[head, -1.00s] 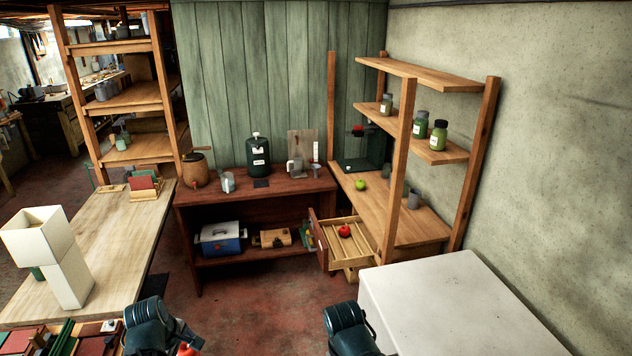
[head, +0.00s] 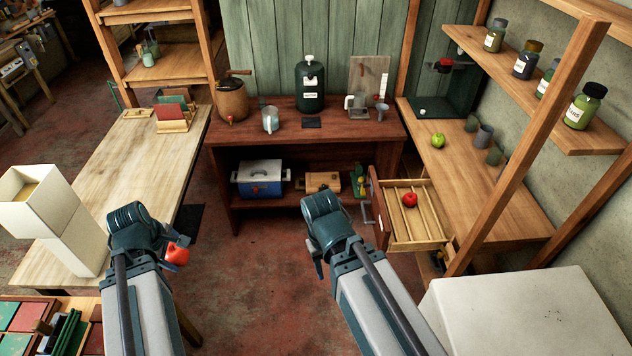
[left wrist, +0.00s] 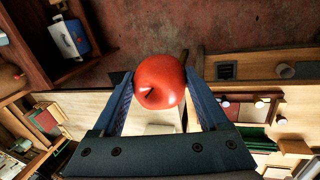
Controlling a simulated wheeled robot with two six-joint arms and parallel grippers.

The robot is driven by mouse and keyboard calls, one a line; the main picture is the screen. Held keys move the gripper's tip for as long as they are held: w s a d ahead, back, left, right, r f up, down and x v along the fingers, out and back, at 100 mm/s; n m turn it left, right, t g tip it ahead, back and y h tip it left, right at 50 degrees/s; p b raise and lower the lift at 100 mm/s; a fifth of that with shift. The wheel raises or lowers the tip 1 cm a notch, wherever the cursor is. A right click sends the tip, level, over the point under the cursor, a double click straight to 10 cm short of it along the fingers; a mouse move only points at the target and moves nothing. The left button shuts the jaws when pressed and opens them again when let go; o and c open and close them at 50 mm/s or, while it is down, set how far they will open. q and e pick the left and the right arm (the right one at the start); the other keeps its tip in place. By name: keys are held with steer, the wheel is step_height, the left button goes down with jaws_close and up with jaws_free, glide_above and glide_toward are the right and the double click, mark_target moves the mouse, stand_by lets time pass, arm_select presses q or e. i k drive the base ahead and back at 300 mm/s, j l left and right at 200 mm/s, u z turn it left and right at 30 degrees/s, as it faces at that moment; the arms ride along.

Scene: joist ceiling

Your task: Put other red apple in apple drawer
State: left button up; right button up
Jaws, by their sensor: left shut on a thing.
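My left gripper (head: 168,246) is shut on a red apple (head: 177,255), held above the floor beside the pale wooden table. The left wrist view shows this apple (left wrist: 160,82) between the two fingers. The open drawer (head: 432,222) at the shelf unit has slatted dividers, and another red apple (head: 410,200) lies in it. My right gripper (head: 322,262) is in front of the red-brown bench, to the left of the drawer. Its fingers are mostly hidden by its own wrist, so its opening does not show.
The red-brown bench (head: 330,131) holds a dark green jug (head: 310,85) and several vessels. A green apple (head: 438,140) sits on the shelf unit. A white box-like surface (head: 510,310) stands at the lower right. The floor between table and drawer is clear.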

mark_target(417, 227)
steer(key=i+u, duration=0.15)
steer(key=i, duration=0.35)
steer(key=i+l+u, duration=0.2)
steer(key=i, duration=0.3)
steer(key=i+l+u, duration=0.15)
steer(key=i, duration=0.35)
steer(key=i+j+u, duration=0.1)
steer(key=i+u, duration=0.15)
steer(key=i, duration=0.5)
steer(key=i+z, duration=0.3)
steer(key=j+z, duration=0.1)
steer(key=z, duration=0.75)
steer(key=j+z, duration=0.1)
steer(key=z, duration=0.4)
steer(key=i+j+z, duration=0.1)
steer(key=z, duration=0.95)
steer(key=j+z, duration=0.15)
steer(key=z, duration=0.9)
steer(key=j+z, duration=0.1)
steer(key=z, duration=0.45)
steer(key=k+z, duration=0.1)
steer(key=z, duration=0.4)
